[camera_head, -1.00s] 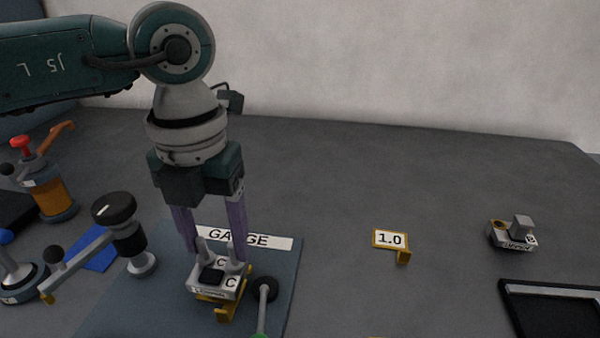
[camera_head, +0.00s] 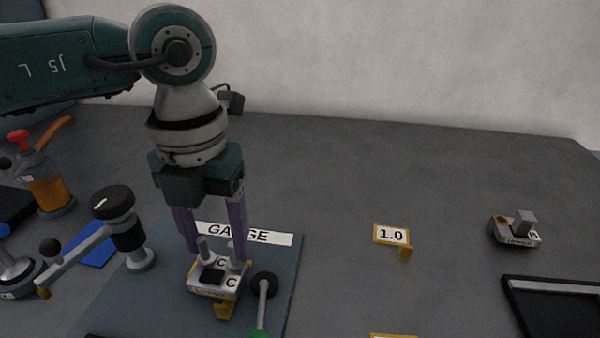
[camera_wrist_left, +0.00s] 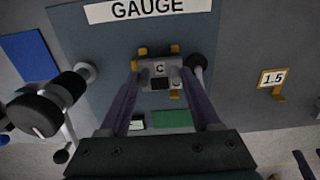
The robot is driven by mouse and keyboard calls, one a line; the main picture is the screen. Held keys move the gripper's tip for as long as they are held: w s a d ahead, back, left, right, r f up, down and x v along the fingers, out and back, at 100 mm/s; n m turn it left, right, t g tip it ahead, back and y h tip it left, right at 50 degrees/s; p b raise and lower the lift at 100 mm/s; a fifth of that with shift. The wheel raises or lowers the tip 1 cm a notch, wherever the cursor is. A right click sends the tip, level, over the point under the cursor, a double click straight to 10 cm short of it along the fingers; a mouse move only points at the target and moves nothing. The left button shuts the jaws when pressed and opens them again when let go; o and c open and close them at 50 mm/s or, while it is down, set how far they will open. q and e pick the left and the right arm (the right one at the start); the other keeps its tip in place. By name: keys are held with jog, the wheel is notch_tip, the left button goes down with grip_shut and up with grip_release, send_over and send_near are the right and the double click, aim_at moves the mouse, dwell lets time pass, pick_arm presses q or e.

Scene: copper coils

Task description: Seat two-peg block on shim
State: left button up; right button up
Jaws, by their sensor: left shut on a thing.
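The two-peg block (camera_head: 207,291) is pale grey with C labels, a dark square on top and two upright grey pegs. My left gripper (camera_head: 216,256) points down with a finger at each side of the block, shut on it. Under the block, a yellow shim (camera_head: 224,309) sticks out at the front. In the left wrist view the block (camera_wrist_left: 160,69) lies between the fingertips (camera_wrist_left: 165,75), with yellow parts (camera_wrist_left: 142,51) showing around it. The contact between block and shim is hidden. My right gripper is not in view.
A blue-grey mat (camera_head: 155,300) marked GAUGE lies below. A black-knobbed clamp (camera_head: 125,237) stands left of the block, and a green-ended rod with a black disc (camera_head: 265,284) is close on its right.

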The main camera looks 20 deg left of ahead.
pick_arm(q)
jog(key=shift+f+b, duration=0.3)
jog(key=shift+f, duration=0.05)
dwell(0.5)
jog(key=o, duration=1.5)
jog(key=shift+o, duration=0.3)
notch_tip(320, 180, up, 7)
jog(key=p, duration=0.6)
dwell(0.3)
